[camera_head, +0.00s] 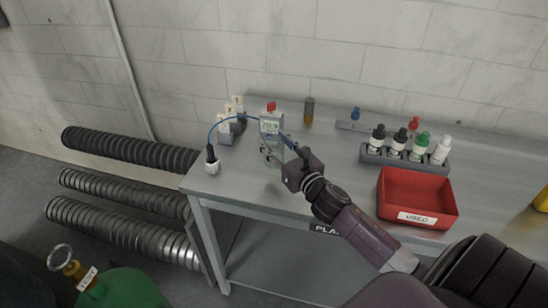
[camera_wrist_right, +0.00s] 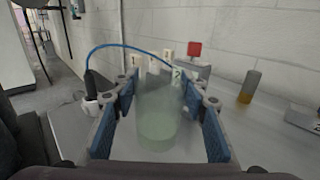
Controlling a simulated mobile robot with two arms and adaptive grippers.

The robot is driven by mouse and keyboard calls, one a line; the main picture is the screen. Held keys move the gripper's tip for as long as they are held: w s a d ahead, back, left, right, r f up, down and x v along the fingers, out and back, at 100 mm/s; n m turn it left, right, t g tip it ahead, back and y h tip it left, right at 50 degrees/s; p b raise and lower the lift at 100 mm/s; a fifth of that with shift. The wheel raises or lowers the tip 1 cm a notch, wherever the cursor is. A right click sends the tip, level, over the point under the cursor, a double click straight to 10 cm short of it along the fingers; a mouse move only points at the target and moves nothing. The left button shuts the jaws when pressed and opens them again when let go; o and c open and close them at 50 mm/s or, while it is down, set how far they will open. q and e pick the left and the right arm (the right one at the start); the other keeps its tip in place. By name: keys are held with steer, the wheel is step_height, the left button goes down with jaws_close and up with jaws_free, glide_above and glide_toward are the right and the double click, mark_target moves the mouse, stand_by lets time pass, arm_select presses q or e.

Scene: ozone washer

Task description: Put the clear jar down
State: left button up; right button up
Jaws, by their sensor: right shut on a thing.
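The clear jar (camera_wrist_right: 158,122) stands between the two blue-padded fingers of my right gripper (camera_wrist_right: 160,128) in the right wrist view. It is see-through with a pale greenish tint and looks upright. In the head view my right gripper (camera_head: 277,150) is at the left part of the grey table (camera_head: 235,178), in front of a meter with a small display (camera_head: 270,127). The fingers are shut on the jar. The jar is hard to make out there, and I cannot tell whether its base touches the table. My left gripper is not in view.
A blue cable runs from the meter to a probe in a white holder (camera_head: 211,163) at the left. Numbered white blocks (camera_head: 236,106) stand behind. A brown vial (camera_head: 309,110), a rack of small bottles (camera_head: 405,158) and a red "USED" tray (camera_head: 418,190) are to the right.

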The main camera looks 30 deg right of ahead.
step_height(320, 180, down, 5)
steer(key=shift+f, duration=0.2)
steer(key=shift+f, duration=0.15)
steer(key=o, duration=1.4)
